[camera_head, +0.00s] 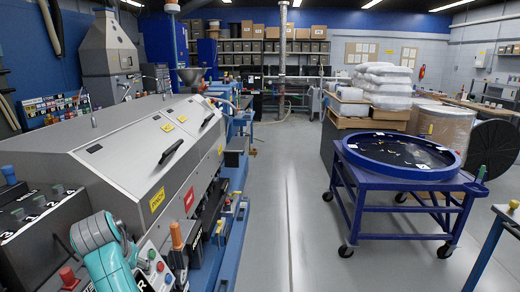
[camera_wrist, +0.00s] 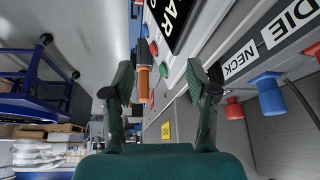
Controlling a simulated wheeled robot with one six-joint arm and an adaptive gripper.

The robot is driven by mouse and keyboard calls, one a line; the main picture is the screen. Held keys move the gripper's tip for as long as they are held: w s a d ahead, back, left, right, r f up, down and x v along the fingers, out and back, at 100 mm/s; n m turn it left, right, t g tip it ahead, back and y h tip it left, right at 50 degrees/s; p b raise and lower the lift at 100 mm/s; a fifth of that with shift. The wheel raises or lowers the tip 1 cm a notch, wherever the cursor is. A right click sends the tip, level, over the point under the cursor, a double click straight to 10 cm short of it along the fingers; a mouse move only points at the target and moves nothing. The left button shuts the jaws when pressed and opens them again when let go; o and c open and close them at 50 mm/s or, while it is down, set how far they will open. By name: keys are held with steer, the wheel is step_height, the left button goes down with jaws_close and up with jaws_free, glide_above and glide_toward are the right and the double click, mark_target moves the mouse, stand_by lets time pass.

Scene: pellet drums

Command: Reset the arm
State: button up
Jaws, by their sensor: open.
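My gripper (camera_wrist: 160,82) shows in the wrist view, its two dark fingers spread wide apart. It is open and holds nothing. An orange-topped black handle (camera_wrist: 143,80) shows between the fingers in the picture; I cannot tell how far beyond them it is. In the head view, my teal and grey arm is at the bottom left, in front of the machine's control panel (camera_head: 150,260); the fingers cannot be made out there. The orange handle (camera_head: 177,236) stands just right of the arm in that view.
A long grey machine (camera_head: 130,140) fills the left side. Close to my arm are red, blue and green buttons, and a DIE label (camera_wrist: 292,20) with coloured knobs. A blue wheeled cart (camera_head: 400,190) with a round tray stands right. The grey floor (camera_head: 285,200) between is clear.

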steer(key=s+d+f+t, duration=0.1)
steer(key=d+f, duration=0.7)
steer(key=f, duration=0.3)
steer(key=d+f+t, duration=0.1)
steer(key=d+f, duration=0.8)
steer(key=f, duration=0.3)
steer(key=s+d+f+t+y, duration=0.1)
steer(key=s+d+f, duration=0.45)
steer(key=d, duration=0.25)
steer(key=s+d+f+t, duration=0.1)
steer(key=s+d+f, duration=0.4)
steer(key=s+d, duration=0.25)
steer(key=s+d+r+t, duration=0.1)
steer(key=s+d+r, duration=0.1)
steer(key=s+d, duration=0.65)
steer(key=s+d+r+t, duration=0.15)
steer(key=s+d, duration=0.35)
steer(key=s, duration=0.6)
steer(key=s+d+r+t+h, duration=0.1)
steer(key=s+d+r, duration=0.1)
steer(key=s+r, duration=0.6)
steer(key=s+d+r+m+t+h, duration=0.1)
steer(key=s+d+r+t, duration=0.1)
steer(key=s+r, duration=0.6)
step_height(320, 180, up, 3)
steer(key=shift+s+d+f+m, duration=0.1)
steer(key=shift+s+d+m, duration=0.2)
steer(key=shift+d, duration=0.5)
